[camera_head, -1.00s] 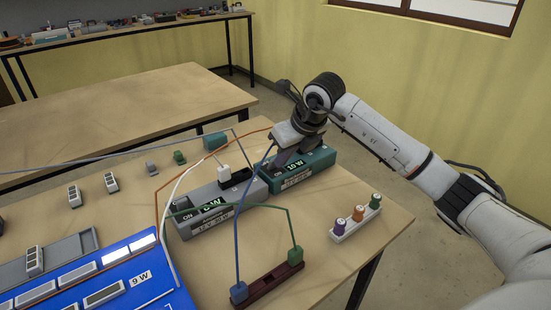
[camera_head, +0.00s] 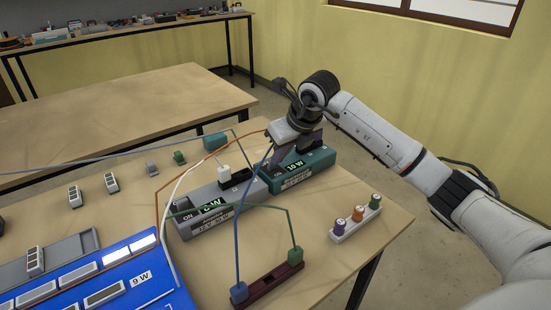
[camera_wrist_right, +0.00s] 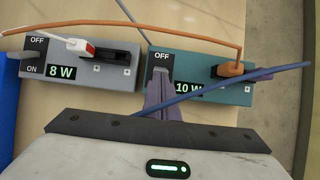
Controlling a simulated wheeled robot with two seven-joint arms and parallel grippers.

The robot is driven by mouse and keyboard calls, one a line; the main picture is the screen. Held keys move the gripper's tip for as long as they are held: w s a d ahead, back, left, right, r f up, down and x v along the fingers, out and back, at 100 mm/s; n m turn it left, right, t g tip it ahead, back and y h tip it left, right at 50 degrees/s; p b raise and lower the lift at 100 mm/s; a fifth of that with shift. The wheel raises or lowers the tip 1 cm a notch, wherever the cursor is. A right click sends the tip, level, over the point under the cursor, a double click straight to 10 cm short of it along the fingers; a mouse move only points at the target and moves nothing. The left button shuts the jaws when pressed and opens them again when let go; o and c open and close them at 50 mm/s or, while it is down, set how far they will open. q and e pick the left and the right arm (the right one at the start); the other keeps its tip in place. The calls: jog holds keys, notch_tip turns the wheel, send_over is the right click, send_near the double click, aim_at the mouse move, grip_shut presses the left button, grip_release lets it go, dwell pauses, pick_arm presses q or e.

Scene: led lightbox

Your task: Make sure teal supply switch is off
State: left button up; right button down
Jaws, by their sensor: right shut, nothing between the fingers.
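The teal supply (camera_head: 318,160) stands on the table behind and right of the grey supply. It also shows in the wrist view (camera_wrist_right: 205,68), with a 10 W display and an OFF label. My right gripper (camera_head: 291,157) is over its left end; in the wrist view its purple fingers (camera_wrist_right: 158,92) are shut and empty at the switch area, below the OFF label. A grey piece, perhaps the teal switch (camera_wrist_right: 160,82), shows at the fingertips. The fingers and a blue cable hide the lower part, so I cannot tell the switch position. My left gripper is not in view.
The grey supply (camera_head: 208,208) reads 8 W and sits beside the teal one. The blue cable (camera_wrist_right: 215,90) crosses near my fingers, and an orange cable (camera_wrist_right: 170,24) arcs above. A dark red terminal block (camera_head: 268,286) and a plug rack (camera_head: 350,229) stand nearer the front.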

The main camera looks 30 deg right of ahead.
jog(key=shift+w+a+f, duration=0.1)
jog(key=shift+w+f, duration=0.15)
jog(key=shift+w, duration=0.65)
jog(key=shift+s+r, duration=0.1)
jog(key=shift+s, duration=0.45)
notch_tip(320, 180, up, 7)
jog(key=p, duration=0.5)
